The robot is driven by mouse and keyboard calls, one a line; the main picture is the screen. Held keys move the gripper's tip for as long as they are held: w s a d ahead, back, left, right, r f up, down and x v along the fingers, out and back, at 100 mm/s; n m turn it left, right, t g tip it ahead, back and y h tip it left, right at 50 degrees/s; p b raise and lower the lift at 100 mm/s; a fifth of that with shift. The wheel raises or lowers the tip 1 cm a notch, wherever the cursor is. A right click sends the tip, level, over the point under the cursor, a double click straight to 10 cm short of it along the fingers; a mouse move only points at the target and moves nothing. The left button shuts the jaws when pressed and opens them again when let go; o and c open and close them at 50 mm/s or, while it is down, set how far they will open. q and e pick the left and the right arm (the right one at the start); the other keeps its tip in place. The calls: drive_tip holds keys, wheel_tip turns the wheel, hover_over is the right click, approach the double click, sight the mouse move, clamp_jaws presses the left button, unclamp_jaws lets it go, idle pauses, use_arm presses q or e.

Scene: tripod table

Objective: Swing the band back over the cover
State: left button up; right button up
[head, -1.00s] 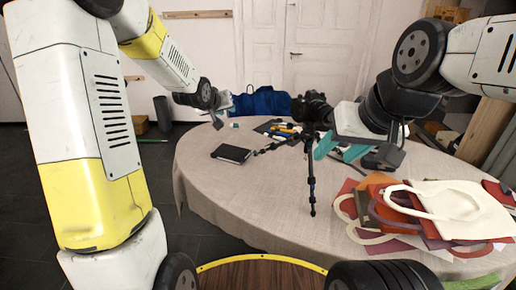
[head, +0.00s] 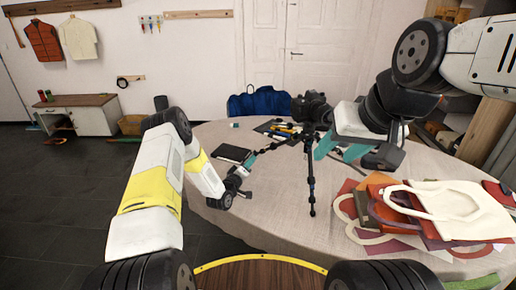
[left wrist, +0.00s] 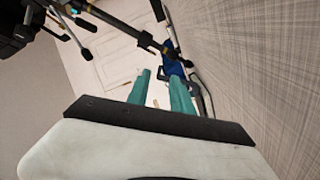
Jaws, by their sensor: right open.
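A black notebook (head: 232,154) lies closed on the left part of the round table (head: 275,215). It is too small here to make out a band on its cover. My left gripper (head: 250,162) is low over the table, close to the notebook's right side. In the left wrist view its two teal fingers (left wrist: 160,75) stand apart with nothing seen between them. I cannot tell whether they touch the notebook. My right gripper (head: 335,155) is open, its teal fingers empty, to the right of the tripod.
A camera (head: 313,107) on a black tripod (head: 311,170) stands mid-table; its leg and head also show in the left wrist view (left wrist: 120,31). Pens (head: 284,129) lie behind. Several bags (head: 440,210) are piled at the right. The front middle is clear.

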sight(257, 153)
use_arm(q)
drive_tip(key=x, duration=0.7)
drive_tip(key=shift+w+d, duration=0.15)
drive_tip(key=shift+w, duration=0.15)
clamp_jaws()
